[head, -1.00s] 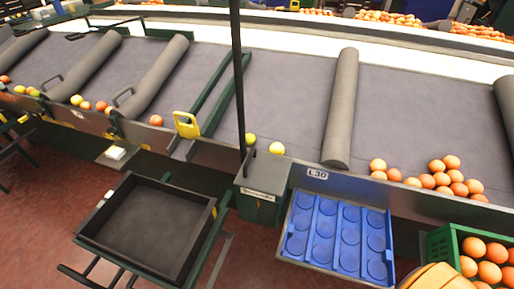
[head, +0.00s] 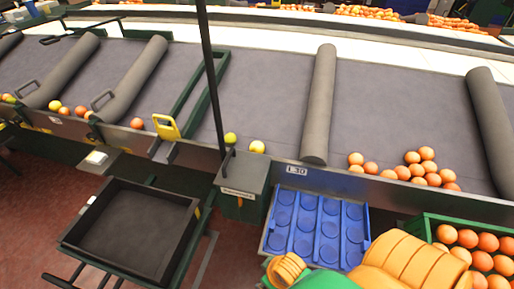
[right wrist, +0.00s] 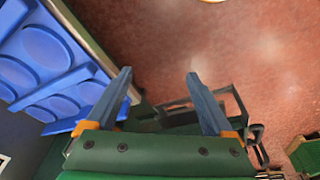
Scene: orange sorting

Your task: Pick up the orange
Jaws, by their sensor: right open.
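A cluster of several oranges (head: 420,168) rests on the grey sorting surface at the right in the head view. Two yellow-green fruits, one at the front edge (head: 257,147) and one just left of it (head: 230,138), lie left of the roller. More oranges (head: 467,238) fill a green crate (head: 418,226) at the lower right. My right gripper (right wrist: 158,76) is open and empty in the right wrist view, over the red floor beside the blue tray. No orange shows between its fingers. My left gripper is not in view.
A blue tray with round, empty hollows (head: 267,245) hangs at the front of the sorting table. It also shows in the right wrist view (right wrist: 30,62). A black tray (head: 66,240) stands at lower left. A dark upright pole (head: 207,60) and grey rollers (head: 320,105) stand out.

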